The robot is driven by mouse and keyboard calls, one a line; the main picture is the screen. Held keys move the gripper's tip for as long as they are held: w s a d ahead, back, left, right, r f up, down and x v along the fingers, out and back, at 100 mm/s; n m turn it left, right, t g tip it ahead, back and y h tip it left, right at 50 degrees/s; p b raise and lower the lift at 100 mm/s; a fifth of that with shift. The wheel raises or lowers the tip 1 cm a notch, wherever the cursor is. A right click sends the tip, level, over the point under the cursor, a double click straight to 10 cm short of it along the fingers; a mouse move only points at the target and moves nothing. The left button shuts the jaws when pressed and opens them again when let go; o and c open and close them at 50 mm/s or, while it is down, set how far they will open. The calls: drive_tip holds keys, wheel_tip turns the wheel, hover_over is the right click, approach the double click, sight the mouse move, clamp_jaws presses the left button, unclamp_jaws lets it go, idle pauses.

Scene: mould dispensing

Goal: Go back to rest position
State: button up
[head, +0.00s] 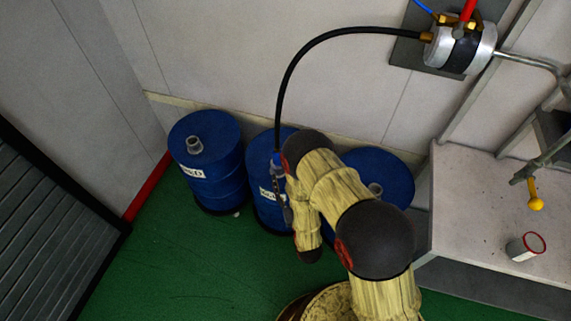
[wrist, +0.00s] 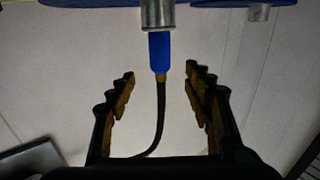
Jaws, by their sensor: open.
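My gripper (wrist: 160,75) is open in the wrist view. Its two fingers stand apart on either side of a black hose (wrist: 160,110) with a blue nozzle (wrist: 160,52), with clear gaps. The nozzle meets a metal drum neck (wrist: 158,15). In the head view the hose (head: 283,90) runs from a pump on the wall down to the middle blue drum (head: 261,150). My arm covers much of that drum, and only a dark part of my gripper (head: 283,205) shows in front of it.
Another blue drum (head: 206,150) stands to the left and a third (head: 390,180) to the right, partly behind my arm. The wall pump (head: 458,48) is at upper right. Green floor (head: 190,260) is clear at lower left.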

drive_tip(key=s+d+f+g+h, duration=0.1)
drive_tip(key=s+f+g+h, duration=0.1)
drive_tip(key=s+f+g, duration=0.5)
drive_tip(key=s+d+f+g+h, duration=0.1)
drive_tip(key=s+d+f+g, duration=0.15)
drive_tip(key=f+g, duration=0.45)
drive_tip(key=s+d+r+m, duration=0.1)
drive_tip(key=s+d+r, duration=0.3)
drive_tip(key=r, duration=1.3)
drive_tip(key=s+d+r+m+t+h, duration=0.1)
drive_tip(key=s+d+r, duration=0.3)
drive_tip(key=r, duration=1.4)
drive_tip(key=s+d+r+t, duration=0.1)
drive_tip(key=s+d+r, duration=0.4)
drive_tip(key=r, duration=1.3)
drive_tip(key=s, duration=0.3)
drive_tip(key=shift+s+r+m, duration=0.15)
drive_tip(key=shift+s+m, duration=0.25)
